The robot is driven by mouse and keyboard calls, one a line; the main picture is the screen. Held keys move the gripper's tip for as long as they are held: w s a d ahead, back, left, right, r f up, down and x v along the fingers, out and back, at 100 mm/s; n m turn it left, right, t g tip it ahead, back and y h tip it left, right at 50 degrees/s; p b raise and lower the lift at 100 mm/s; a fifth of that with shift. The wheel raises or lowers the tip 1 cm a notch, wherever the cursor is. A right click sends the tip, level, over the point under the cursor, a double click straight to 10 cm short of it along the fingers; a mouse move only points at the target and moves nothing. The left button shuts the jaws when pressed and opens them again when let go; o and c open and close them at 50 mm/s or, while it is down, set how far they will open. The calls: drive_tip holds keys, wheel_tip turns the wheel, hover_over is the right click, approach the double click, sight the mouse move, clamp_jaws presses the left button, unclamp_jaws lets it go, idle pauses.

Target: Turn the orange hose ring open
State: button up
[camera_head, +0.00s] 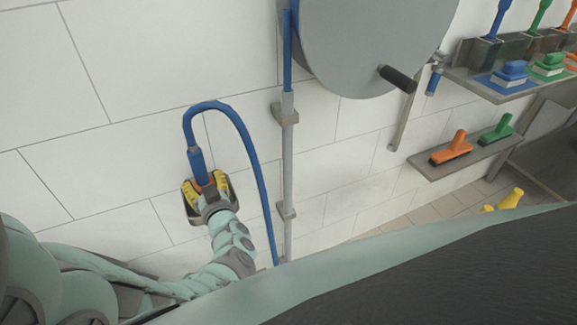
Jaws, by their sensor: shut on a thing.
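A blue hose (235,112) loops up from the wall pipe and bends down to a blue end piece (196,160) at the left. The orange hose ring (203,182) sits just below that end piece and shows only in part. My gripper (205,186) is around the ring, with its yellow finger pads on either side, shut on it. My gripper and wrist hide the lower part of the ring, so I cannot tell how far it is turned.
A grey pipe (288,155) runs down the tiled wall right of my gripper. Above is a large grey reel (365,40) with a black handle (397,79). Shelves at the right hold orange (452,147), green (497,129) and blue brushes. The wall left of my gripper is clear.

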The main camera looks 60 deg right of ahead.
drive_tip(key=shift+f+n+t+y, duration=0.25)
drive_tip(key=shift+n+t+y, duration=0.15)
drive_tip(key=shift+n+y, duration=0.7)
drive_tip(key=shift+y, duration=0.3)
drive_tip(key=shift+s+d+r+y, duration=0.1)
drive_tip(key=shift+s+r+y, duration=0.1)
drive_tip(key=shift+y, duration=0.1)
drive_tip(key=o, duration=1.2)
drive_tip(key=shift+v, duration=0.9)
drive_tip(key=v, duration=1)
drive_tip(key=shift+f, duration=0.2)
